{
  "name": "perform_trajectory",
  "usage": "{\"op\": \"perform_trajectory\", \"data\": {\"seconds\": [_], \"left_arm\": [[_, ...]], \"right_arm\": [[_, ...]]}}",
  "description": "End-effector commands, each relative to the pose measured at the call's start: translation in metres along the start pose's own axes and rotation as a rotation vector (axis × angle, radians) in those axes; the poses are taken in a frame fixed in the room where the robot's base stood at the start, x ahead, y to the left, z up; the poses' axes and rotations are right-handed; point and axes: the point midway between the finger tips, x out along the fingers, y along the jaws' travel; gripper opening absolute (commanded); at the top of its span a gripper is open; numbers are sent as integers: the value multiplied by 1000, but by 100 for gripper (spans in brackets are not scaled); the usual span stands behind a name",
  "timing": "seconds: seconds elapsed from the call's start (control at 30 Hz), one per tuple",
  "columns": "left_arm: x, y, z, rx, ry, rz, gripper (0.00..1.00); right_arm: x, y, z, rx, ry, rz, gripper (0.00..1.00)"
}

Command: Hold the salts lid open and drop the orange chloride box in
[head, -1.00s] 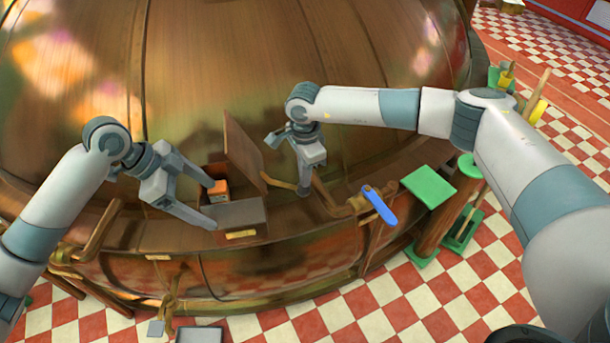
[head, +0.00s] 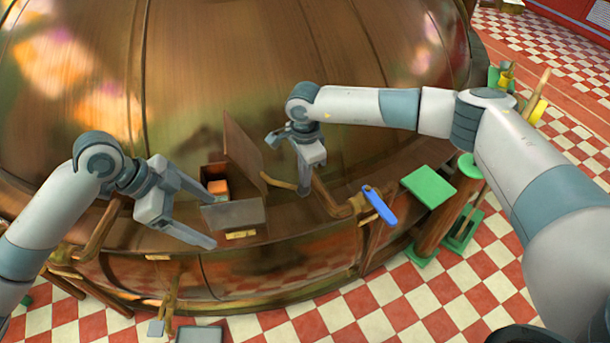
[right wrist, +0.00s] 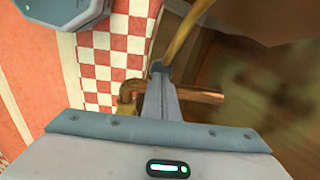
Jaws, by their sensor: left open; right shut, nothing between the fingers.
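The orange chloride box (head: 217,187) sits inside the open salts box (head: 236,215), its top showing below the back rim; its lower part is hidden. The brown salts lid (head: 243,152) stands raised, tilted up at the right of the opening. My left gripper (head: 212,220) is open and empty, its fingers spread at the left side of the salts box. My right gripper (head: 304,193) is shut and empty, just right of the lid, by a curved tan rod (head: 278,183). In the right wrist view its fingertips (right wrist: 160,68) meet the rod's end; I cannot tell whether they touch.
The big copper kettle (head: 300,60) fills the back. A blue-handled valve (head: 379,206) on a copper pipe is right of my right gripper, with a green plate (head: 429,186) beyond. A grey tray (head: 200,334) lies low in front. Checkered floor is open at lower right.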

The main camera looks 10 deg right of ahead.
Motion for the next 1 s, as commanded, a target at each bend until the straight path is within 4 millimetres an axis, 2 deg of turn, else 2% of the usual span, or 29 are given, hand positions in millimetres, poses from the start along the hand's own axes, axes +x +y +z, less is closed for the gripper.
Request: {"op": "perform_trajectory", "data": {"seconds": [1.0], "left_arm": [[-21, 0, -12, 0, 0, 0, 82]], "right_arm": [[-66, 0, 0, 0, 0, 0, 0]]}}
